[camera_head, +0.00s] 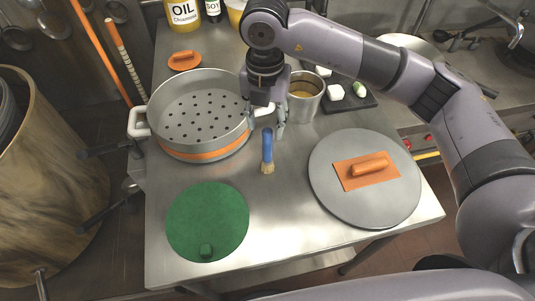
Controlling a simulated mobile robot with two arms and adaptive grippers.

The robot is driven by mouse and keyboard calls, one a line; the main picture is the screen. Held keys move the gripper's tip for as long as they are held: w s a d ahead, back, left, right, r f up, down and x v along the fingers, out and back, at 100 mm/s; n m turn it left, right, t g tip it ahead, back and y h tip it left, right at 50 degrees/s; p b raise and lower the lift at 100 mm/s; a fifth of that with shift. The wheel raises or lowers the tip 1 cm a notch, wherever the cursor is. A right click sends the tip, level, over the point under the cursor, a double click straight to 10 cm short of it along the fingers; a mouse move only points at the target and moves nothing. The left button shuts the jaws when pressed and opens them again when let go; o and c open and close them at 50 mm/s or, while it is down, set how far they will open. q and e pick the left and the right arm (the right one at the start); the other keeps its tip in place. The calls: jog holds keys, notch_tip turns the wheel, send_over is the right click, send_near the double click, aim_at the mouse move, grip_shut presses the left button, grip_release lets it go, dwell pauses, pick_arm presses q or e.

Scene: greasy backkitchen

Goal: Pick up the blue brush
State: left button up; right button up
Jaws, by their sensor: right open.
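The blue brush (267,147) lies on the steel table, its blue handle pointing to the back and its tan bristles toward the front. My right gripper (266,121) is above the far end of the handle, fingers pointing down, one finger on each side of it. The gripper is open. Whether the fingers touch the handle cannot be told. My left gripper is out of the picture.
A perforated steamer pot (199,125) stands close left of the gripper. A metal cup (304,98) stands close right. A round grey lid (327,200) with an orange handle lies to the right, a green round mat (208,222) at front left. Steel table (275,240) is bare in front.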

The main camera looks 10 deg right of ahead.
aim_at(267, 141)
jog(key=shift+f, duration=0.3)
jog(key=f+p, duration=0.1)
jog(key=f, duration=0.1)
jog(key=s+f+p, duration=0.1)
jog(key=f, duration=0.1)
jog(key=shift+d+f+p, duration=0.1)
jog(key=shift+f+p, duration=0.3)
jog(key=shift+w+f, duration=0.1)
jog(key=shift+f, duration=0.2)
jog(key=shift+c, duration=0.3)
grip_shut()
